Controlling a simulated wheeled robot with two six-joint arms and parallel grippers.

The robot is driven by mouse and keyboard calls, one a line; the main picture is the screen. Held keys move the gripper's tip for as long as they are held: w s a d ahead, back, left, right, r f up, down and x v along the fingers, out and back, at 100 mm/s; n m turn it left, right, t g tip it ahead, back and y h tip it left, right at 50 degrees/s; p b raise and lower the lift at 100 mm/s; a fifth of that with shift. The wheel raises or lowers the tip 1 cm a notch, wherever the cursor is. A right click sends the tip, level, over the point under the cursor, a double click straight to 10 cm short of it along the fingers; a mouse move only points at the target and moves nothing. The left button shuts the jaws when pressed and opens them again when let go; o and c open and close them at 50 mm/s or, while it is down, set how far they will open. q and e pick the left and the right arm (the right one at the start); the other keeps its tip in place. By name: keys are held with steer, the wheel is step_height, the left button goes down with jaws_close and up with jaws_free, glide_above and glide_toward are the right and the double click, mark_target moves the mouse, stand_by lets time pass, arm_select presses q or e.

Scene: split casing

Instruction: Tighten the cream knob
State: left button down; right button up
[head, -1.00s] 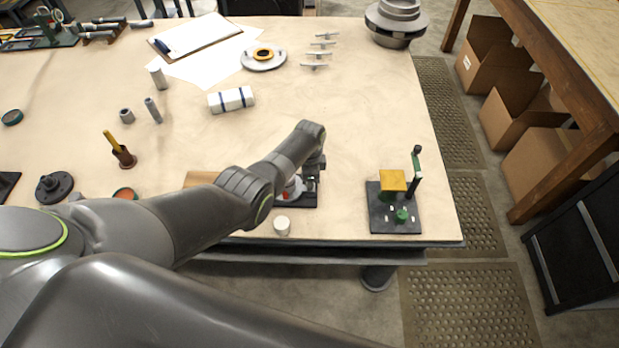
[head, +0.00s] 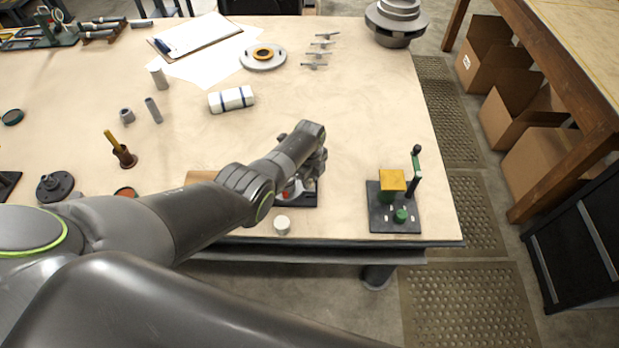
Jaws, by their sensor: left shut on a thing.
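My left arm reaches in from the left, and my left gripper (head: 313,168) points down over a small dark base plate (head: 308,200) near the table's front edge. A pale rounded part (head: 291,187) with a bit of red shows beside the gripper, partly behind my arm. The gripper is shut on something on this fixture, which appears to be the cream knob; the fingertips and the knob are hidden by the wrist. My right gripper is not in view.
A white roll with blue bands (head: 231,99) lies behind. A brown holder (head: 124,157) stands left. The table between the roll and the gripper is clear.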

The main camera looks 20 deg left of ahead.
arm_select(q)
steer(key=shift+m, duration=0.3)
steer(key=c, duration=1.2)
jaws_free()
steer(key=shift+c, duration=0.2)
steer(key=shift+r+p, duration=0.35)
steer(key=shift+r, duration=0.3)
step_height(320, 180, up, 5)
steer(key=shift+f+p, duration=0.2)
steer(key=shift+p, duration=0.55)
step_height(320, 180, up, 12)
steer(key=b, duration=0.1)
steer(key=shift+f, duration=0.2)
